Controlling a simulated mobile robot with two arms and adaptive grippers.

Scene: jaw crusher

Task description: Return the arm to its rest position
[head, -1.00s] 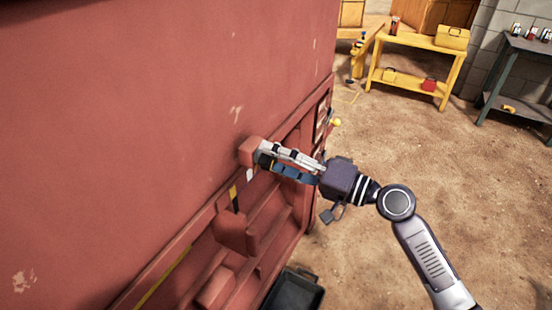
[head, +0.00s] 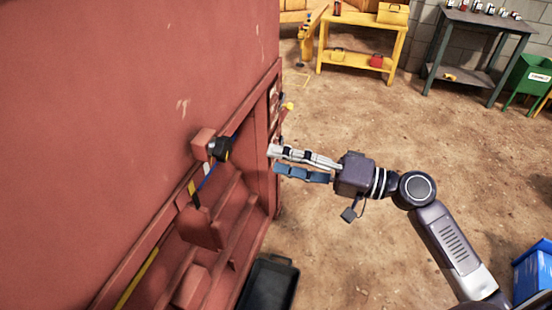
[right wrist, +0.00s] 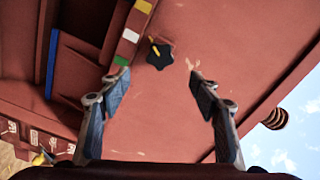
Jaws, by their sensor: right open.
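My right arm (head: 450,245) reaches in from the lower right in the head view. Its gripper (head: 273,160) points left toward the red machine (head: 130,120) and is open and empty, with clear space between its fingertips and a black knob (head: 222,148) on the machine's side. In the right wrist view the two fingers of the gripper (right wrist: 160,85) stand apart with nothing between them. The black star-shaped knob (right wrist: 159,55) with a yellow mark shows beyond the fingertips, apart from them. My left gripper is not in view.
A black tray (head: 290,262) lies on the dirt floor beside the machine. A yellow bench (head: 362,60), a dark table (head: 480,50) and a green bin (head: 530,78) stand at the back. A blue container (head: 533,272) is at lower right. Open floor lies around my right arm.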

